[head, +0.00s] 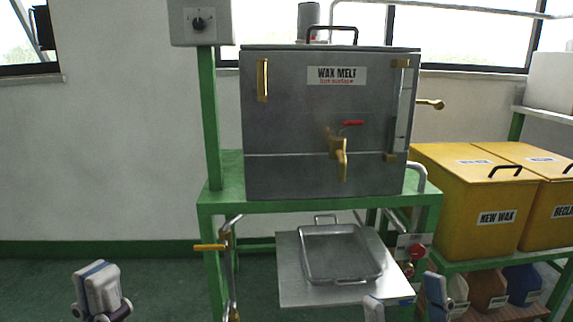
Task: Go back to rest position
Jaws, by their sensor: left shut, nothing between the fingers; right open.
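My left gripper (99,287) is at the lower left, shut and empty, in front of the green floor and apart from the stand. My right gripper (405,303) is at the bottom, right of centre. It is open, with one finger near the front right corner of the metal plate and the other further right. The rest of both arms is out of the picture.
A grey wax melt tank (290,125) with a brass tap (340,155) stands on a green frame (225,205). Below, a metal tray (340,255) rests on a flat plate (292,290). Yellow wax bins (450,205) stand at the right. Floor between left gripper and frame is clear.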

